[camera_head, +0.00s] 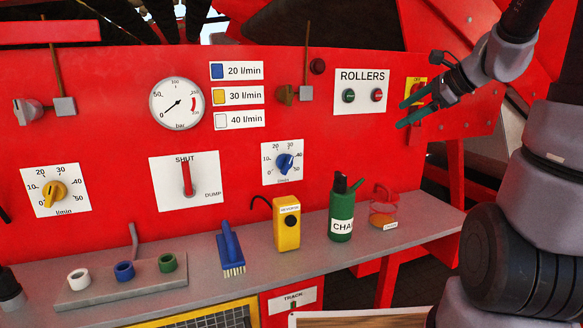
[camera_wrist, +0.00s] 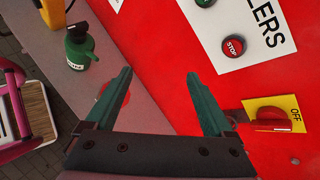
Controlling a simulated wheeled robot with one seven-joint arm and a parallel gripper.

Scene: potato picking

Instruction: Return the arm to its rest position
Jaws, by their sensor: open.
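My gripper (camera_head: 408,112) is at the upper right in the head view, in front of the red panel near the rollers sign. Its two green fingers are apart with nothing between them. In the wrist view my gripper (camera_wrist: 160,98) is also open and empty, with red panel and the grey shelf behind it. My arm comes in from the right side of the head view. One finger covers part of the yellow plate with the red switch (camera_wrist: 272,117), which shows clearly in the wrist view.
The red panel (camera_head: 330,150) carries a gauge (camera_head: 177,104), knobs and a red lever (camera_head: 187,178). The grey shelf (camera_head: 200,272) below holds a blue brush (camera_head: 231,248), a yellow box (camera_head: 287,223), a green bottle (camera_head: 342,212) and coloured rings. A pink-framed object (camera_wrist: 20,105) lies left in the wrist view.

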